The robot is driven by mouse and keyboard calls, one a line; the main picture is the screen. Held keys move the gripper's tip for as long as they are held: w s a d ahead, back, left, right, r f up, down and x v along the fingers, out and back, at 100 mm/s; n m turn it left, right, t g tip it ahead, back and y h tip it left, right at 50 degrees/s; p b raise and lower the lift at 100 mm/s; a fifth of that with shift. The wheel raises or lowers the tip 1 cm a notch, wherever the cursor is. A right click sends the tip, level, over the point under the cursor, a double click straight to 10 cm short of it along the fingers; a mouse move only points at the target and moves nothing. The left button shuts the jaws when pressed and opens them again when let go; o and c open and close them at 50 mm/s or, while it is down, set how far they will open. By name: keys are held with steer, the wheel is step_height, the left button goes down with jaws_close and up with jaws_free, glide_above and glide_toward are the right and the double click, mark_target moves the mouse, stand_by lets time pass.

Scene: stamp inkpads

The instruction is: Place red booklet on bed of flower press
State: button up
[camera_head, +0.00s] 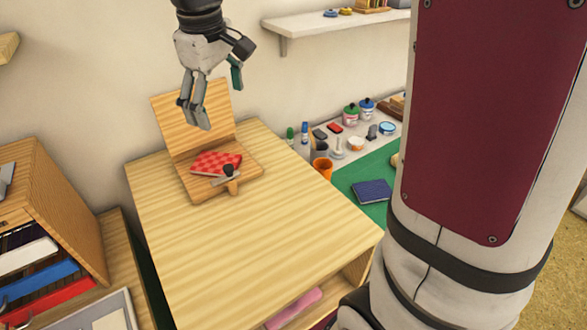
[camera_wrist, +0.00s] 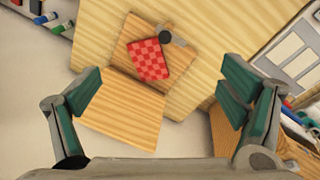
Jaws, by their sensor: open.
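The red checkered booklet (camera_head: 214,162) lies flat on the wooden bed (camera_head: 247,172) of the flower press. The press lid (camera_head: 190,120) stands raised behind the bed, and a dark knob with a clamp bar (camera_head: 228,174) sits at the booklet's front edge. My gripper (camera_head: 217,107) is open and empty in the air above the press, apart from the booklet. In the wrist view, the booklet (camera_wrist: 149,60) lies between and beyond my spread fingers (camera_wrist: 160,90), with the bed (camera_wrist: 124,50) around it and the lid (camera_wrist: 120,115) nearer.
The press stands on a light wooden table (camera_head: 250,230) with clear top in front. A green mat with a dark blue book (camera_head: 372,190), an orange cup (camera_head: 322,168) and several small jars are to the right. A wall shelf (camera_head: 330,24) is behind. A wooden book cabinet (camera_head: 60,200) stands left.

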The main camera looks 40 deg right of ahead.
steer(key=s+m+t+y, duration=0.1)
steer(key=s+m+t, duration=0.2)
steer(key=s, duration=2)
steer(key=m, duration=0.2)
steer(key=shift+s+d+f+m, duration=0.2)
steer(key=shift+d+f+m, duration=0.05)
steer(key=shift+f+m, duration=0.15)
steer(key=shift+r, duration=0.1)
